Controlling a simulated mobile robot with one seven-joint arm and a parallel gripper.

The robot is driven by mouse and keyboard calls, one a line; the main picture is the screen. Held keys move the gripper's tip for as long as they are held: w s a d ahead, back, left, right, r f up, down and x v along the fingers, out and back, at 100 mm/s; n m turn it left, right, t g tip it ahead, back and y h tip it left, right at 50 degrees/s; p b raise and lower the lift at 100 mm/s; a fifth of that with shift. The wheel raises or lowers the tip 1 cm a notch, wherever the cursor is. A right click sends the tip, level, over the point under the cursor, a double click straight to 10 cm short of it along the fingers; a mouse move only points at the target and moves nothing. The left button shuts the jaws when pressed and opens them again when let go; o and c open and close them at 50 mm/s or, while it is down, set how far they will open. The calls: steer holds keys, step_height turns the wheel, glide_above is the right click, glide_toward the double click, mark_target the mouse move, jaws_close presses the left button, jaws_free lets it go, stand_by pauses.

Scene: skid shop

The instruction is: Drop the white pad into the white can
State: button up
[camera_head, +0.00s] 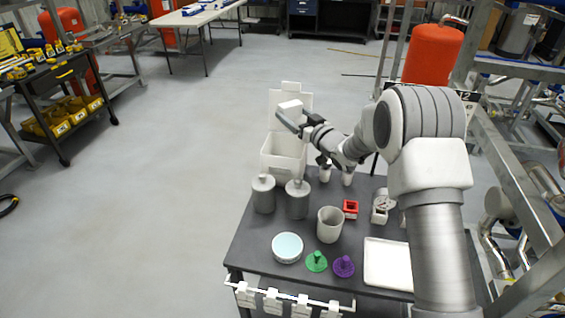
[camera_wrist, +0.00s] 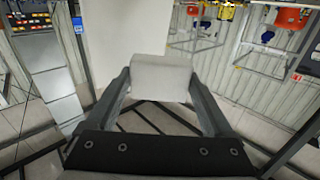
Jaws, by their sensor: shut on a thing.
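My gripper (camera_head: 289,114) is shut on the white pad (camera_head: 291,106), a small pale block, and holds it up in the air. The wrist view shows the pad (camera_wrist: 160,80) between the two finger ends. The white can (camera_head: 282,161) is a box-like bin with its lid (camera_head: 304,99) raised at the back. It stands at the table's far left corner. In the head view the pad appears above the can's opening and in front of the lid; its exact height is hard to tell. The inside of the can is mostly hidden.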

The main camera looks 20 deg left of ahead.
step_height(320, 180, down, 5)
steer(key=shift+f+b, duration=0.15)
steer(key=shift+b, duration=0.85)
steer(key=o, duration=1.3)
steer(key=shift+o, duration=0.2)
steer(key=shift+s+d, duration=0.1)
steer(key=b+v, duration=0.1)
steer(key=v, duration=1.6)
